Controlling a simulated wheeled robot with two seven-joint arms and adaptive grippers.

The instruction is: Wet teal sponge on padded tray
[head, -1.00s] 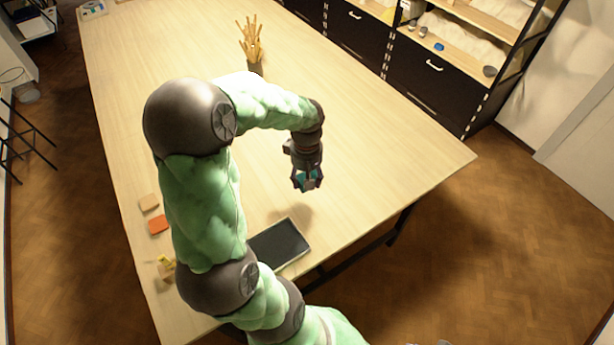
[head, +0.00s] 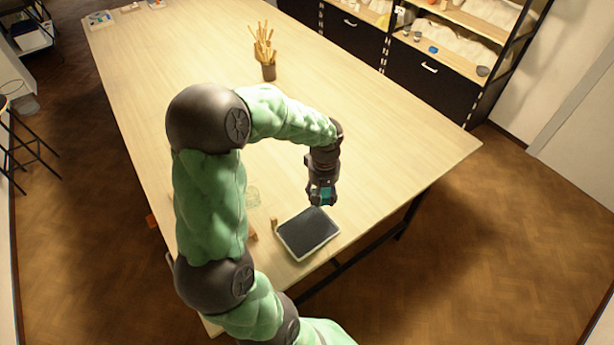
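The padded tray (head: 308,233) lies on the table near its front edge, with a dark pad and a light rim. My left gripper (head: 321,198) points down over the tray's far edge. It is shut on the teal sponge (head: 321,193), of which only a part shows between the dark fingers. I cannot tell whether the sponge is touching the tray; it appears close above its far rim. My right gripper is out of view.
My arm hides part of the table there. A pot of wooden sticks (head: 268,70) stands farther back. The table right of the gripper is clear.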

